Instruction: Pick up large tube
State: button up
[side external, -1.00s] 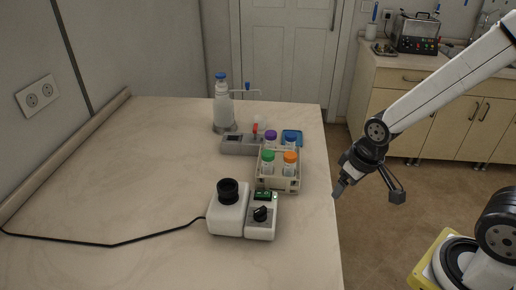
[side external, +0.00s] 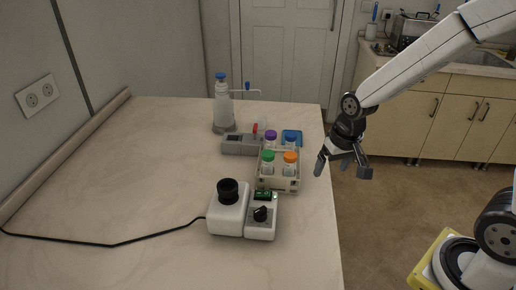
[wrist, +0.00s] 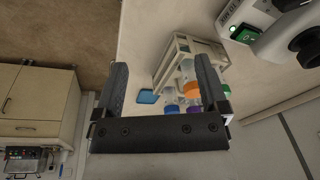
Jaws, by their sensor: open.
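A light rack (side external: 278,182) on the table holds several large tubes with coloured caps. In the side external view there is a green-capped tube (side external: 268,163), an orange-capped tube (side external: 290,163), a purple-capped tube (side external: 271,140) and a blue-capped tube (side external: 291,142). My gripper (side external: 342,172) is open and empty, to the right of the rack near the table's right edge, apart from the tubes. In the wrist view the rack (wrist: 182,50) and the orange cap (wrist: 191,90) show between and behind the open fingers, partly hidden by the right finger.
A white device with a black knob (side external: 228,205) and a control box (side external: 261,216) stand in front of the rack. A grey instrument (side external: 237,144) and a dispenser bottle (side external: 223,108) stand behind it. A blue item (side external: 293,132) lies behind the rack. The table's left side is mostly clear.

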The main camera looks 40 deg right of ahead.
jog(key=w+d+r+m+g+y, duration=0.15)
jog(key=w+d+m, duration=0.25)
jog(key=w+m, duration=0.55)
jog(key=m+y, duration=0.3)
jog(key=m, duration=0.2)
send_over(291, 134)
jog(key=d, duration=0.2)
jog(key=shift+s+d+g, duration=0.15)
jog(key=shift+s+g, duration=0.1)
jog(key=shift+h, duration=0.25)
jog(key=shift+x, duration=4)
jog(key=shift+w, duration=0.2)
grip_shut()
